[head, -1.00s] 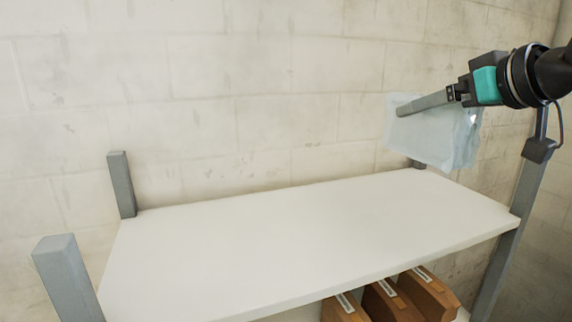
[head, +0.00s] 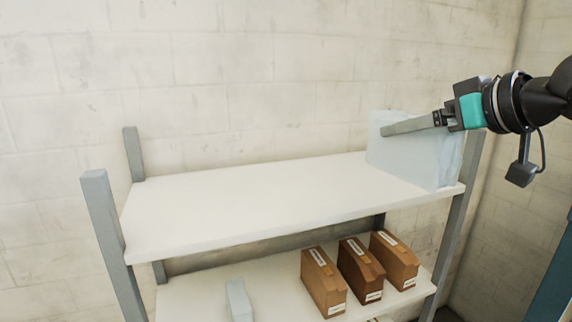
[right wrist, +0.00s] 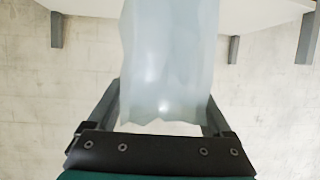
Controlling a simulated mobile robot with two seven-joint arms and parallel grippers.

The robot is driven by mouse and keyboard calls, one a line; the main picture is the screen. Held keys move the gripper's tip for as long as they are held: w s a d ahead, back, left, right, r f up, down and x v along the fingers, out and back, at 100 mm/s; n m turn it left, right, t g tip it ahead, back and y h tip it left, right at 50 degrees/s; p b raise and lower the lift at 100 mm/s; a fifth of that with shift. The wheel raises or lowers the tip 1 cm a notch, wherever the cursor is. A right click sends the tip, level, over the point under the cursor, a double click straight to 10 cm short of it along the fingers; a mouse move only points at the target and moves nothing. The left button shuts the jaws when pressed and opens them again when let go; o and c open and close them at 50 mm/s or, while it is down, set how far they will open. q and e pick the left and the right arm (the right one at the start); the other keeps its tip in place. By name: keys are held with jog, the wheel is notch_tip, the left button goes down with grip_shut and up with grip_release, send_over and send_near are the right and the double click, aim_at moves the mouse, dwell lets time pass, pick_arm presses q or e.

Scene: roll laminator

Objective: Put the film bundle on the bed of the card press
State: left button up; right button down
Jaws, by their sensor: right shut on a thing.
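The film bundle (head: 415,155) is a pale blue, translucent, upright block at the right end of the upper shelf in the head view. My right gripper (head: 392,129) is shut on it, with one finger lying along its near face. In the right wrist view the bundle (right wrist: 168,60) fills the space between both fingers. I cannot tell whether its lower edge touches the shelf. The card press is not in view. My left gripper is not in view.
The white upper shelf (head: 240,205) is otherwise bare, with grey posts (head: 105,225) at its corners. Several brown boxes, one here (head: 323,280), and a pale blue block (head: 239,300) stand on the lower shelf. A block wall (head: 270,80) is behind.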

aim_at(387, 160)
jog(key=shift+n+g+y, duration=0.4)
jog(key=shift+n+y, duration=0.1)
jog(key=shift+y, duration=0.1)
jog(key=f, duration=0.1)
jog(key=a+f+b, duration=0.1)
jog(key=f, duration=0.1)
jog(key=s+a+f, duration=0.1)
jog(key=f, duration=0.1)
jog(key=shift+a, duration=0.1)
pick_arm(q)
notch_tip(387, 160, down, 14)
jog(key=b, duration=1.2)
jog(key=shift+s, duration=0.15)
pick_arm(e)
jog(key=s+f+n+g+y, duration=0.1)
jog(key=s+f, duration=0.3)
jog(key=f, duration=0.7)
jog(key=s+a+f+n+g+y, duration=0.1)
jog(key=s+f, duration=0.3)
jog(key=f, duration=0.7)
jog(key=s+a+f+n+g+y, duration=0.1)
jog(key=s+f, duration=0.4)
jog(key=f, duration=0.7)
jog(key=shift+n+y, duration=0.3)
jog(key=shift+n, duration=0.5)
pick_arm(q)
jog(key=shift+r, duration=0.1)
pick_arm(e)
jog(key=shift+w+r, duration=0.2)
jog(key=shift+r, duration=0.1)
